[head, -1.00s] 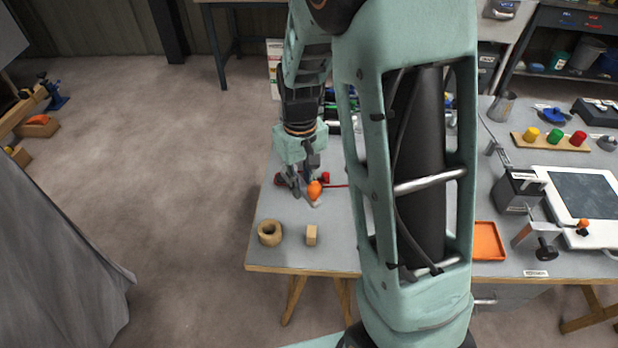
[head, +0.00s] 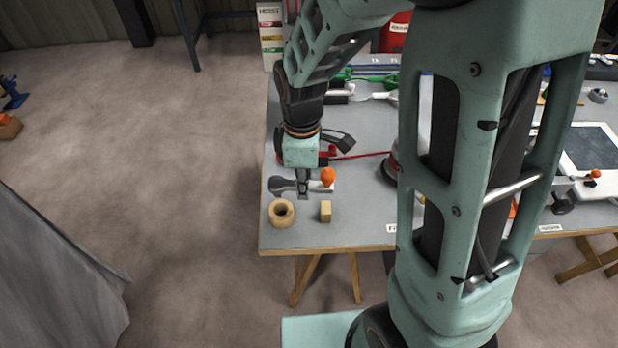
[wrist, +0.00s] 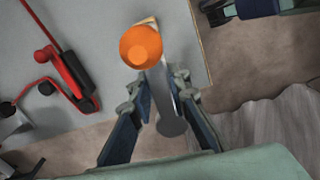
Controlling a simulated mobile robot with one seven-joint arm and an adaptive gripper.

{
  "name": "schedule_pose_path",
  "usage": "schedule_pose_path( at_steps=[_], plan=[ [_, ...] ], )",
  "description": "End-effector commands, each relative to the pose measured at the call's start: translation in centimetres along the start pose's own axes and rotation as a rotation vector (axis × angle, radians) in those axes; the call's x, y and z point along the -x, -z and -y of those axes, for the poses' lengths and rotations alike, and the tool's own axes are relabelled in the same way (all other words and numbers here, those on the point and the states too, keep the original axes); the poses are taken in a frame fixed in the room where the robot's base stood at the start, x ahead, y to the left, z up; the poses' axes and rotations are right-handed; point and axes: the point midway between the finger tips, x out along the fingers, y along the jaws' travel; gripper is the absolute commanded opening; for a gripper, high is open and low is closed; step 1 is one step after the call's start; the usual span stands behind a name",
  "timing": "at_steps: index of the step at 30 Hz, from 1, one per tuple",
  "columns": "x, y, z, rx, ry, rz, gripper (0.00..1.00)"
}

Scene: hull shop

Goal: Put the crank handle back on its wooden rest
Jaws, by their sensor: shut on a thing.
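The crank handle is a grey metal bar with an orange ball knob (head: 328,176) at its right end and a rounded dark grey end (head: 277,184) at its left. My gripper (head: 303,190) points down and is shut on the bar between these ends. In the wrist view the bar (wrist: 168,90) lies between the fingers, with the knob (wrist: 141,46) ahead of them. The wooden rest appears as a round ring with a hole (head: 281,213) and a small block (head: 325,212). Both stand nearer the table's front edge than the handle. The handle is apart from them in the head view.
The grey table (head: 350,230) has a wooden front edge close to the ring and block. A red tool with a long red rod (head: 360,155) lies behind the gripper. Green-handled tools (head: 388,80) lie farther back. My arm hides much of the table's right part.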

Motion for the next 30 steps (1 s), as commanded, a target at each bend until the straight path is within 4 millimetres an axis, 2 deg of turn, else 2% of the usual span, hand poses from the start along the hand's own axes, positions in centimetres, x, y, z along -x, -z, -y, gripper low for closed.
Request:
schedule_pose_path(
  at_steps=[8, 19, 30],
  plan=[
    [-1.2, 0.1, 0.1, 0.011, 0.0, 0.0, 0.0],
    [-4.2, 0.0, 0.1, 0.008, 0.0, 0.0, 0.0],
    [-4.6, 0.0, 0.0, 0.008, -0.001, 0.0, 0.0]
  ],
)
